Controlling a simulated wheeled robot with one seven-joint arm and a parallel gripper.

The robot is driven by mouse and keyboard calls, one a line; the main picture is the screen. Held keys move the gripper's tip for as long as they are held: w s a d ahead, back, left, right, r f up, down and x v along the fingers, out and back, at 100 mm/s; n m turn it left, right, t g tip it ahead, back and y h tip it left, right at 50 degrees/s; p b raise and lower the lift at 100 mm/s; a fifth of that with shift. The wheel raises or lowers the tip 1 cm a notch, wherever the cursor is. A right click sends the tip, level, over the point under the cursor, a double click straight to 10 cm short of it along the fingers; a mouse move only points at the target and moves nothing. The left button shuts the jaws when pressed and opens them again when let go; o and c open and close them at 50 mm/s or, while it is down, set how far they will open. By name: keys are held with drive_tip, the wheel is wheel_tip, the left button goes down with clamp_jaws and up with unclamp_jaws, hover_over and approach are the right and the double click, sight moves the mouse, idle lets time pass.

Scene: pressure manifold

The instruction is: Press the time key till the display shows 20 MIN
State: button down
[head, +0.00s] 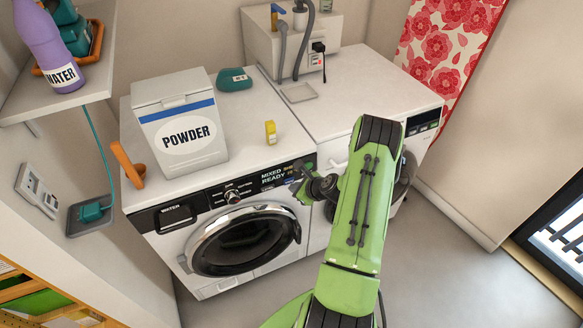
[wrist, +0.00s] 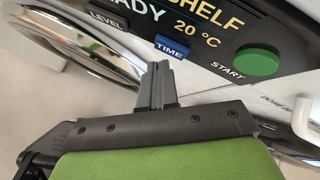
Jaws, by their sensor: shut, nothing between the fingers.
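The time key is a blue key marked TIME (wrist: 172,48), in the wrist view just below the display. The dark display (wrist: 200,20) shows yellow "SHELF" and "20 °C" with the end of a word, "ADY"; its left part is cut off. In the head view the display (head: 272,172) reads "MIXED" and "READY" with smaller, unclear text beside it; I read no minutes value. My gripper (wrist: 157,75) is shut and empty, its fingertips just below the time key with a small gap in the picture; whether they touch it I cannot tell. In the head view my gripper (head: 302,182) is beside the panel's right end.
A dark LEVEL key (wrist: 109,20) lies left of the time key and a green START button (wrist: 249,62) right of it. The washer's round door (head: 245,240) is below the panel. A powder box (head: 180,120) and a small yellow bottle (head: 270,132) stand on top.

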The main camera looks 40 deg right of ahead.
drive_tip(key=shift+w+d, duration=0.1)
drive_tip(key=shift+w, duration=0.35)
idle(0.4)
drive_tip(key=shift+s, duration=0.55)
drive_tip(key=s+a, duration=0.2)
drive_tip(key=s, duration=0.3)
drive_tip(key=shift+s, duration=0.35)
